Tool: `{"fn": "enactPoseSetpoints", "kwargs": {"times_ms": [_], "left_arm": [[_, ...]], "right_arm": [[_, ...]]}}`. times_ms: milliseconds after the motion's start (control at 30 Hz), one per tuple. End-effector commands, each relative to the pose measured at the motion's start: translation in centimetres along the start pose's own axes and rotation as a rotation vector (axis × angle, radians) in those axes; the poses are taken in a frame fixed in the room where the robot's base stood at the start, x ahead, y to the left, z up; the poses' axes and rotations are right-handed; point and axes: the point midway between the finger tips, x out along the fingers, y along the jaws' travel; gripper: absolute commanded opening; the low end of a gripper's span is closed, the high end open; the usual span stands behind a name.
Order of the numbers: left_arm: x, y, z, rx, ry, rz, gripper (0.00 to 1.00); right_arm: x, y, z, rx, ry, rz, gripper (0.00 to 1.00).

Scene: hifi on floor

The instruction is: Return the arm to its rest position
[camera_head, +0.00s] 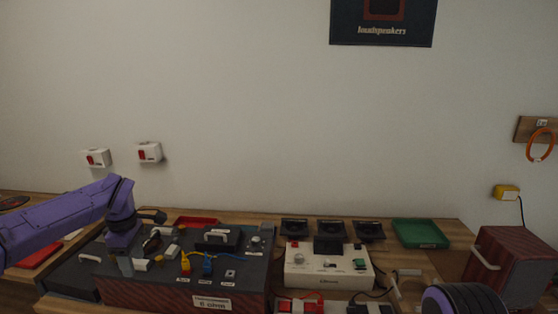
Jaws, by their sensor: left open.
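My left arm comes in from the left in purple and bends down at the wrist. My left gripper (126,266) points down over the left end of the dark grey box (240,292) with red-brown front. It is open, and I see nothing held between its fingers. Small parts lie close to it on the box top, among them a white block (141,265). A rounded purple part of my right arm shows at the bottom right edge; its gripper is out of view.
A white amplifier-like unit (300,275) stands right of the box, with several black speaker parts behind. A green tray (420,233) and a wooden speaker cabinet (512,262) stand at the right. A red tray (40,254) lies at the left.

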Motion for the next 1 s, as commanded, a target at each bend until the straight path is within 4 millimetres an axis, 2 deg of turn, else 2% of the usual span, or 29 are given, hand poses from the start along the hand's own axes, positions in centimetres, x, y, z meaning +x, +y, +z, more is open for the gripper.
{"fn": "enactPoseSetpoints", "kwargs": {"times_ms": [167, 267, 367, 467, 567, 600, 667, 700, 767, 800, 867, 900, 1000], "left_arm": [[1.1, 0.3, -0.8, -0.121, 0.107, 0.055, 0.53], [2.5, 0.3, -1.1, -0.178, 0.216, 0.109, 0.53], [5.0, 0.0, -0.7, -0.200, 0.351, 0.189, 0.53], [9.4, -1.1, 0.7, -0.153, 0.499, 0.304, 0.53], [15.8, -4.1, 3.5, 0.005, 0.599, 0.450, 0.53], [18.6, -6.0, 4.8, 0.092, 0.607, 0.494, 0.53], [22.4, -9.5, 6.5, 0.227, 0.588, 0.534, 0.53], [24.8, -12.1, 7.4, 0.315, 0.563, 0.540, 0.53], [27.9, -16.5, 8.4, 0.443, 0.513, 0.526, 0.53], [29.7, -19.7, 8.8, 0.526, 0.477, 0.502, 0.53], [32.0, -24.6, 8.9, 0.649, 0.422, 0.447, 0.53], [33.1, -27.9, 8.8, 0.729, 0.389, 0.402, 0.53], [34.7, -34.8, 7.5, 0.912, 0.338, 0.280, 0.53]], "right_arm": [[0.0, 0.0, 0.0, 0.000, 0.000, 0.000, 0.48], [0.0, 0.0, 0.0, 0.000, 0.000, 0.000, 0.48], [0.2, 0.0, 0.1, 0.000, 0.000, 0.000, 0.48], [0.6, -0.1, 0.2, 0.000, 0.000, 0.000, 0.48], [1.3, -0.1, 0.5, 0.000, 0.000, 0.000, 0.48], [1.6, -0.1, 0.6, 0.000, 0.000, 0.000, 0.48], [1.9, -0.2, 0.8, 0.000, 0.000, 0.000, 0.48], [2.2, -0.2, 0.9, 0.000, 0.000, 0.000, 0.48], [2.5, -0.2, 1.1, 0.000, 0.000, 0.000, 0.48], [2.8, -0.3, 1.2, 0.000, 0.000, 0.000, 0.48], [3.2, -0.3, 1.3, 0.000, 0.000, 0.000, 0.48], [3.5, -0.3, 1.4, 0.000, 0.000, 0.000, 0.48], [4.0, -0.4, 1.7, 0.000, 0.000, 0.000, 0.48]]}}
